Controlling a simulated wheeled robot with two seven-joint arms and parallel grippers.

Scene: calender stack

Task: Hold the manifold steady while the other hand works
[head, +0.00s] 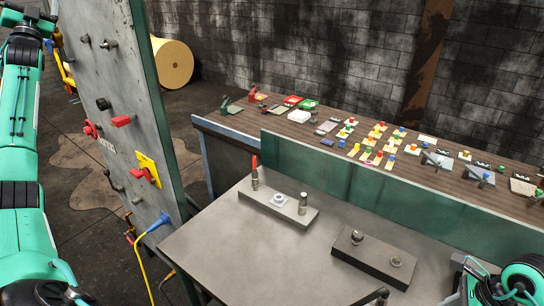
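Two low blocks lie on the grey metal table (225,245), and either could be the manifold. The light grey block (295,214) is at the back left; it carries a red-handled fitting (254,172), a white square piece and a metal post (303,203). The darker block (372,262) is nearer and to the right, with two round metal fittings on top. Neither block is touched by a gripper in view. My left arm rises along the left edge and my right arm shows at the bottom right corner. I make out no fingertips of either gripper.
An upright grey panel (117,60) with knobs, red handles and a yellow plate stands left of the table. A blue plug (158,222) with a yellow cable hangs at its lower edge. Behind a green divider (350,182), a wooden bench (455,163) holds many small parts. The table's front left is clear.

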